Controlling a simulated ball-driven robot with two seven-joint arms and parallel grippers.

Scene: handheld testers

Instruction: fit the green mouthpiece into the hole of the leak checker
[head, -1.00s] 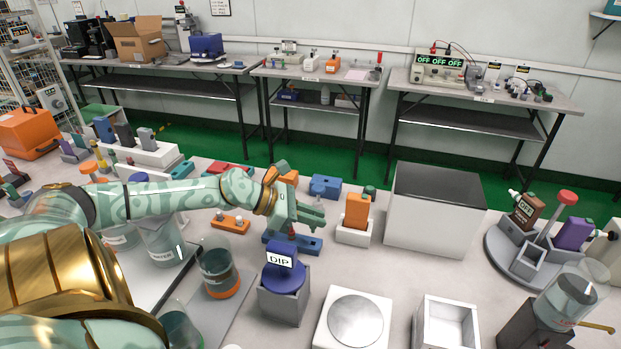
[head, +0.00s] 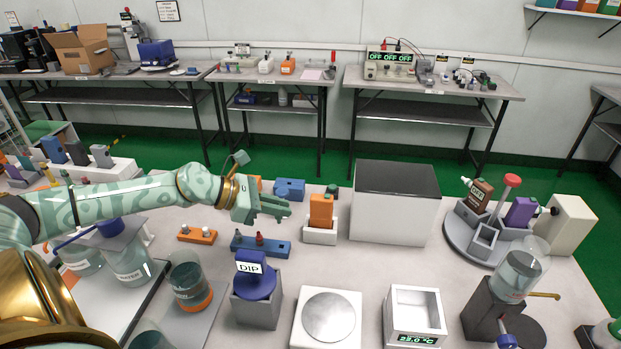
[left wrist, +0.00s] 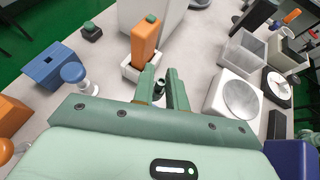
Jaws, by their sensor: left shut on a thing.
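My left gripper (head: 278,206) is above the bench, left of the orange tester (head: 321,209) in its white cradle. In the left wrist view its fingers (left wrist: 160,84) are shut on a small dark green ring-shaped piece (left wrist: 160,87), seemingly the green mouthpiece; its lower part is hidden. A blue box (head: 289,189) stands behind the gripper; it also shows at the left of the left wrist view (left wrist: 50,66). A dark block with a green top (left wrist: 91,32) stands beyond it. I cannot tell which is the leak checker. The right gripper is not in view.
A blue rack (head: 275,248) with pegs lies below the gripper. The blue DIP pot (head: 256,285), a white plate device (head: 328,317) and a large white box (head: 390,217) stand nearby. Bare bench lies between these.

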